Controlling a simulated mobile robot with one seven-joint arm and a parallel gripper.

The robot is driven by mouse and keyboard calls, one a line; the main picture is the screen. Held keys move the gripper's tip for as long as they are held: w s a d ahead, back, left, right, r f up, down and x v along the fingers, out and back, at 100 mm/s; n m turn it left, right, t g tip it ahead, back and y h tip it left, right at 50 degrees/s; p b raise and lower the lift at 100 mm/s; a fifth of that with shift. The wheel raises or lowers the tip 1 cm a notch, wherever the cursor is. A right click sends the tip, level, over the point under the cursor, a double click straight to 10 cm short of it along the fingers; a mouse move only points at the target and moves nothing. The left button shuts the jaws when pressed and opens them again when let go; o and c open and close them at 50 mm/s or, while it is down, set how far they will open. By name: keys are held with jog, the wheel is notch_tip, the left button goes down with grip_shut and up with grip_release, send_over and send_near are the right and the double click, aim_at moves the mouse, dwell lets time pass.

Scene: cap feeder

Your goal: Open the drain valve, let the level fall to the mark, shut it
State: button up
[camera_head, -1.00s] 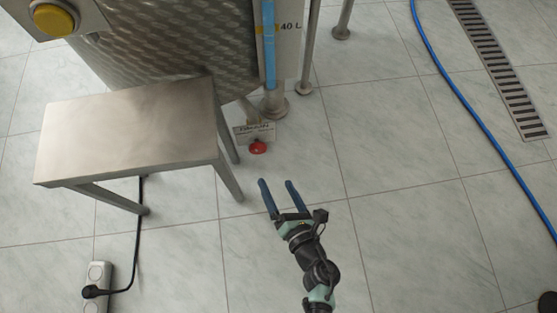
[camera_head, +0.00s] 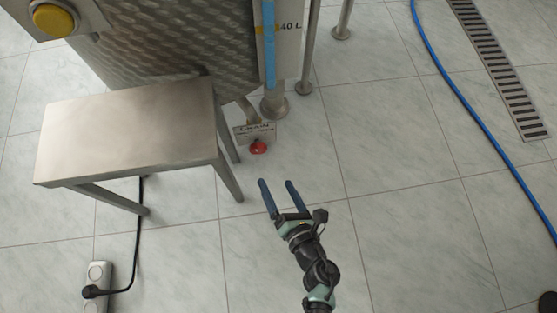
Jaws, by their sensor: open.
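The red drain valve knob (camera_head: 258,147) sits low under the tank, just below a small label (camera_head: 254,132) that reads like "DRAIN". The steel tank (camera_head: 175,45) has a sight tube (camera_head: 269,50) filled blue over the part in view. A yellow mark (camera_head: 257,30) lies beside the tube, next to "40 L" on a white scale (camera_head: 290,50). The top of the liquid is out of view. My gripper (camera_head: 279,184) is open and empty, its two blue fingers pointing toward the valve. It is below and slightly right of the knob, apart from it.
A steel stool (camera_head: 130,130) stands left of the valve, one leg close to it. A power strip (camera_head: 97,285) with a black cable lies at lower left. A blue hose (camera_head: 475,115) and a floor drain grate (camera_head: 500,70) are at right. Tiles between hose and gripper are clear.

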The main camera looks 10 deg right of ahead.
aim_at(258, 152)
dwell(0.5)
jog(key=w+a+f+m, duration=0.1)
jog(key=w+m, duration=0.2)
jog(key=m, duration=0.7)
jog(key=w+a+f+m+h, duration=0.1)
jog(key=w+m, duration=0.3)
jog(key=m, duration=0.7)
jog(key=w+a+f+m+h, duration=0.1)
jog(key=w+m, duration=0.3)
jog(key=m, duration=0.7)
jog(key=shift+w+a+f+b, duration=0.1)
jog(key=shift+a+f+b, duration=0.25)
jog(key=shift+f, duration=0.35)
jog(key=shift+w+d+f+m+b, duration=0.15)
jog(key=shift+w+m+b, duration=0.15)
jog(key=shift+w+b, duration=0.4)
